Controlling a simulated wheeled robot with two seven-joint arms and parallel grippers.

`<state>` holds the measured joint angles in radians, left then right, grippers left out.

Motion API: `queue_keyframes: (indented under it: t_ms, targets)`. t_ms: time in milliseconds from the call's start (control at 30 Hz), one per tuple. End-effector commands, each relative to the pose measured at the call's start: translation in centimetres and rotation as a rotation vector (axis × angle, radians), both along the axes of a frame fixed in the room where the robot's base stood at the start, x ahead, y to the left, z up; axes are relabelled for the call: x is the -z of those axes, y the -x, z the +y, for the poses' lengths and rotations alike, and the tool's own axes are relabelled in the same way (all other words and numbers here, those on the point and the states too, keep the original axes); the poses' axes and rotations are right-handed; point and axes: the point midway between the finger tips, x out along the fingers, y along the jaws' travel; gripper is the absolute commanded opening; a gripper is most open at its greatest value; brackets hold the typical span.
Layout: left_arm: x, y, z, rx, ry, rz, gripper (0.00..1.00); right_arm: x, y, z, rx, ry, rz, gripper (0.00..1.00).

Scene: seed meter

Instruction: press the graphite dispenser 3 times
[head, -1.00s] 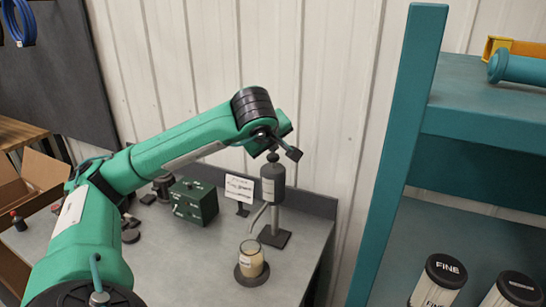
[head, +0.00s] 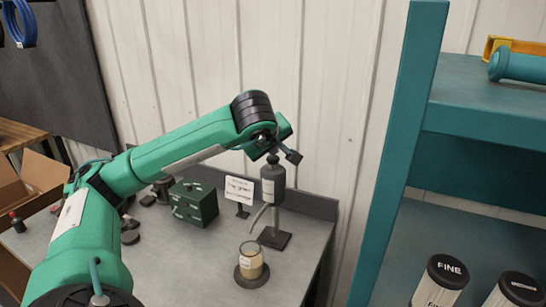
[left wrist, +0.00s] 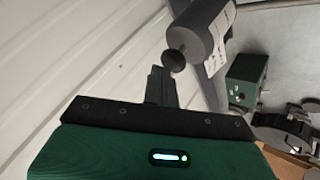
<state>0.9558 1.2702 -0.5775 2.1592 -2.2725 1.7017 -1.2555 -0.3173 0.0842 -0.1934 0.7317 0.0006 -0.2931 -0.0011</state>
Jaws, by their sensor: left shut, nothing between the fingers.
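The graphite dispenser (head: 273,184) is a dark grey bottle with a pale label and a round black knob on top. It stands upright on a post with a square dark base, and a thin bent spout points down beside it. A jar with pale contents (head: 251,262) stands on a dark round pad below and left of the spout. My left gripper (head: 288,155) is shut and empty at the knob's height. In the left wrist view, its fingertips (left wrist: 158,80) are close beside the knob (left wrist: 175,60); I cannot tell whether they touch. My right gripper is out of view.
A dark green box (head: 193,202) and a small white sign (head: 239,189) stand left of the dispenser. A ribbed wall is close behind. A teal shelf (head: 395,165) with labelled jars (head: 441,281) stands at the right.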

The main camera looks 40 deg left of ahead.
Motion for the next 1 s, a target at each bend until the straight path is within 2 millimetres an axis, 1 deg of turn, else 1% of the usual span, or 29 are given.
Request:
queue_keyframes:
  t_ms: [1000]
  targets:
    - [2.0,0.0,0.0,-0.002,-0.001,0.005,0.0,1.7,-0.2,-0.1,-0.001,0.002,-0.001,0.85]
